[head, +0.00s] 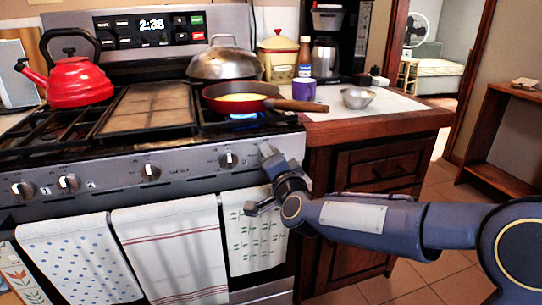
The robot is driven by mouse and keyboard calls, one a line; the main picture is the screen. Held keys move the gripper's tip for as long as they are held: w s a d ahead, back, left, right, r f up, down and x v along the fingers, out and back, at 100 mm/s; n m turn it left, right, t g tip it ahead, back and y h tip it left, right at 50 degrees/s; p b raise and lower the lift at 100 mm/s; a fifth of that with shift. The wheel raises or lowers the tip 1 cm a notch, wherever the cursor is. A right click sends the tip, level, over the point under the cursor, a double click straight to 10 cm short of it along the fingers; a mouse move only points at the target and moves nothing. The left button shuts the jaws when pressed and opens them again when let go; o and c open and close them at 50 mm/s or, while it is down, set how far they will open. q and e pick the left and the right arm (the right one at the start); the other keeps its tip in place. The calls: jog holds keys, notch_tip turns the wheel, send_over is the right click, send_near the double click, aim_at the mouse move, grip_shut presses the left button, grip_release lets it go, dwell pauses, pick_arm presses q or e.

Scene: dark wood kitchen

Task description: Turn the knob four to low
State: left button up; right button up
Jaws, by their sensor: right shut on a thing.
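The stove's front panel (110,178) carries a row of knobs. In the head view I see a far-left knob (22,190), a second knob (68,183), a middle knob (150,172) and a fourth knob (228,160) from the left. My right gripper (268,157) is at the right end of the panel, just right of that fourth knob. It is shut on what seems to be the rightmost knob, which its fingers mostly hide. The knob's exact angle cannot be told. My left gripper is not in view.
A blue flame burns under the red frying pan (238,104), whose handle reaches right. A red kettle (78,82) and a metal-lidded pot (224,64) stand on the stove. Towels (172,250) hang below the panel. A purple cup (304,90) and a bowl (358,98) sit on the counter.

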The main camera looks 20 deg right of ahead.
jog(key=shift+n+p, duration=0.6)
jog(key=shift+n, duration=1.3)
jog(key=shift+f, duration=0.1)
jog(key=o, duration=1)
jog(key=shift+c, duration=0.2)
jog(key=s+p, duration=0.1)
jog(key=s, duration=0.6)
jog(key=shift+s, duration=0.4)
jog(key=shift+d, duration=0.1)
